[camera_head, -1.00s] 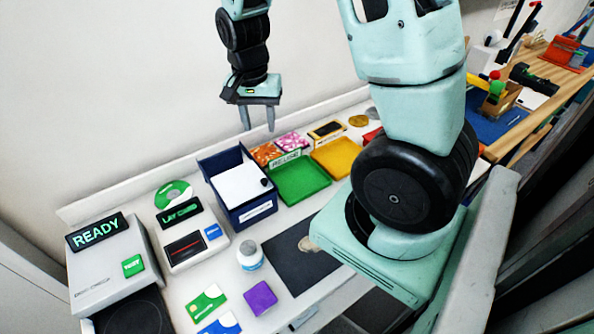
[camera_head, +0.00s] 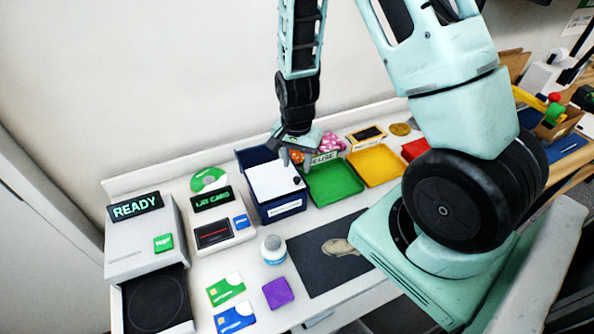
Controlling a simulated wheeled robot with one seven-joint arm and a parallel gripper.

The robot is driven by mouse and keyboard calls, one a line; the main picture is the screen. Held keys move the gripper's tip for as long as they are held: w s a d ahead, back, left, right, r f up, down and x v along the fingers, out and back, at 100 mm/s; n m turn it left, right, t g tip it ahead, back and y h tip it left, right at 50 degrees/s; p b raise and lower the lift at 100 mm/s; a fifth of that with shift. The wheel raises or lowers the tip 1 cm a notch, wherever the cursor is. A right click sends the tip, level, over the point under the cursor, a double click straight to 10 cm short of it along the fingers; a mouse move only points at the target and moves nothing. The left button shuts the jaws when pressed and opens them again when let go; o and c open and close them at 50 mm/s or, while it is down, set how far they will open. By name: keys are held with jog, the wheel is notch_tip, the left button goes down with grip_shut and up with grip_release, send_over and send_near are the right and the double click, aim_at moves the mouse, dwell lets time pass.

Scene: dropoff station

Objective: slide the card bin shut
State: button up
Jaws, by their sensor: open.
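The card bin (camera_head: 262,208) is a navy blue box with a label on its front, standing on the white counter left of the green tray. A white lid (camera_head: 270,178) with a small black knob (camera_head: 297,181) covers most of its top. A dark navy strip shows at the back and left of the lid; I cannot tell whether it is a gap or the wall. My gripper (camera_head: 296,158) is open and empty, fingers pointing down, over or just behind the bin's back right corner. Whether a fingertip touches the lid is not clear.
The green tray (camera_head: 334,184) and yellow tray (camera_head: 376,166) stand right of the bin. A card device (camera_head: 213,233) is to its left, beside the READY machine (camera_head: 140,245).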

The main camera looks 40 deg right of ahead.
aim_at(297, 179)
jog(key=shift+f+p, duration=0.4)
jog(key=shift+f, duration=2)
grip_shut()
